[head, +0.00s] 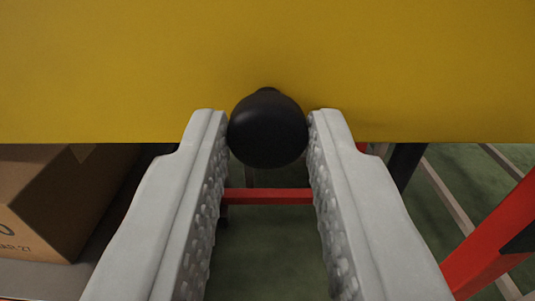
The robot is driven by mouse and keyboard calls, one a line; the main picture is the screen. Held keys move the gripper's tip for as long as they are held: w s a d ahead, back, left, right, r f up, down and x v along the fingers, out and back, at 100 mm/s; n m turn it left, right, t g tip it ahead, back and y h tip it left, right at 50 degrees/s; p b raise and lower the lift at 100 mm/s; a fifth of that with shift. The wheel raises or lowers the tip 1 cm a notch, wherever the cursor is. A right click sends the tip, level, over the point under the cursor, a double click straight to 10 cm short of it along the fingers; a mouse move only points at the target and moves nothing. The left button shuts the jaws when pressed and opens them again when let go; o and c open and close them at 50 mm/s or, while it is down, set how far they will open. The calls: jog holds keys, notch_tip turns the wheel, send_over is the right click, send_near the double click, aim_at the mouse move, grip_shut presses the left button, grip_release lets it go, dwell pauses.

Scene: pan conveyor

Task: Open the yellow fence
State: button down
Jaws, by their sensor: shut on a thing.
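The yellow fence (120,70) is a flat panel that fills the upper half of the head view. A round black knob (267,130) sticks out from it near its lower edge, at the middle. My gripper (267,125) has its two grey, studded fingers on either side of the knob, with the tips close to the panel. It is shut on the knob. What lies behind the panel is hidden.
A cardboard box (65,205) sits on a grey surface at the lower left, below the panel's edge. A red crossbar (268,196) shows between my fingers. A red slanted post (490,245) stands at the lower right. The floor is green.

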notch_tip(320, 180, up, 6)
jog(key=shift+f, duration=0.1)
jog(key=c, duration=1.2)
grip_release()
jog(key=shift+s, duration=0.1)
jog(key=s, duration=1.7)
jog(key=shift+s, duration=0.1)
